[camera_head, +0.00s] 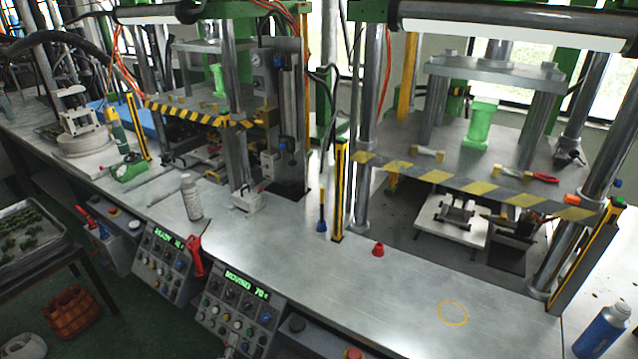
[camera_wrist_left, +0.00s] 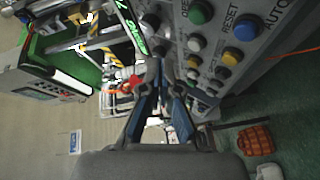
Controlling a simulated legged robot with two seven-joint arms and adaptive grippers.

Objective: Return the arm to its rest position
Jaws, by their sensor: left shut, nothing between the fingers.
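My left gripper (camera_wrist_left: 158,68) shows in the left wrist view, its two dark fingers with blue pads coming together at the tips. It is shut and nothing is between the fingers. A control panel (camera_wrist_left: 225,60) with green, blue and yellow buttons is close beyond and to the right of the fingers in that view. A small red thing (camera_wrist_left: 131,84) appears just left of the fingers, partly hidden by them. In the head view I cannot clearly make out my left gripper. My right gripper shows in neither view.
In the head view the metal bench (camera_head: 330,275) has free room at the front. An orange basket (camera_head: 70,312) and a tray (camera_head: 28,238) are at left.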

